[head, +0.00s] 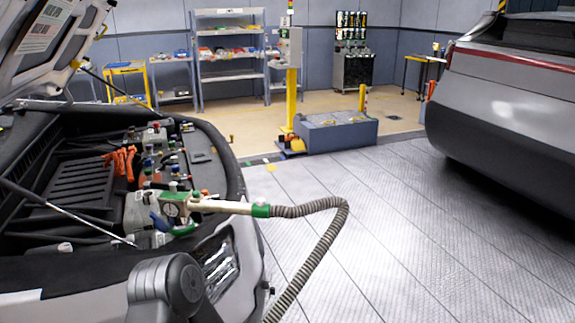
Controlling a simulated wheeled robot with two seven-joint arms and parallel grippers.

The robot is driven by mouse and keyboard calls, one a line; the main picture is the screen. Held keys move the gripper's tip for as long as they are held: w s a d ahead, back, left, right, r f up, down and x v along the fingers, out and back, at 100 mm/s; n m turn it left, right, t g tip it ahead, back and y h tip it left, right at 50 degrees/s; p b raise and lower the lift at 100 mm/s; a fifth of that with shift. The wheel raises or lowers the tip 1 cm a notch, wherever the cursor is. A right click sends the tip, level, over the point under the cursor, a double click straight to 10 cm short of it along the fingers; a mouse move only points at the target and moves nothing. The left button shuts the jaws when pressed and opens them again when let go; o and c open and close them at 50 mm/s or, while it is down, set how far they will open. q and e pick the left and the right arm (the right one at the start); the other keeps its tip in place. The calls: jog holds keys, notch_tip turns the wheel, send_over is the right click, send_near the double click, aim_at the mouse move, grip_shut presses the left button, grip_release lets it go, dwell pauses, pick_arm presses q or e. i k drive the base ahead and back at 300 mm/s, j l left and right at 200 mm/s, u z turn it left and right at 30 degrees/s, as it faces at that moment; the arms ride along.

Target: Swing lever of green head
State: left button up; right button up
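The green head (172,205) sits in the open engine bay of the car at left. It has a pale body with green parts, and a pale tube with a green collar (261,210) runs right from it to a ribbed grey hose (325,205). A blue piece (160,222) shows at its lower left; I cannot tell whether this is the lever. A dark grey rounded link of my own arm shows at the bottom, below the head. Neither gripper shows in the head view.
The car's raised hood (45,40) overhangs the bay at upper left, with a thin rod (60,210) across the bay. The hose hangs in a loop to the floor side. A grey car (510,110) stands at right. The floor between is clear.

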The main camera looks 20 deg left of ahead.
aim_at(174, 188)
jog(key=u, duration=1.3)
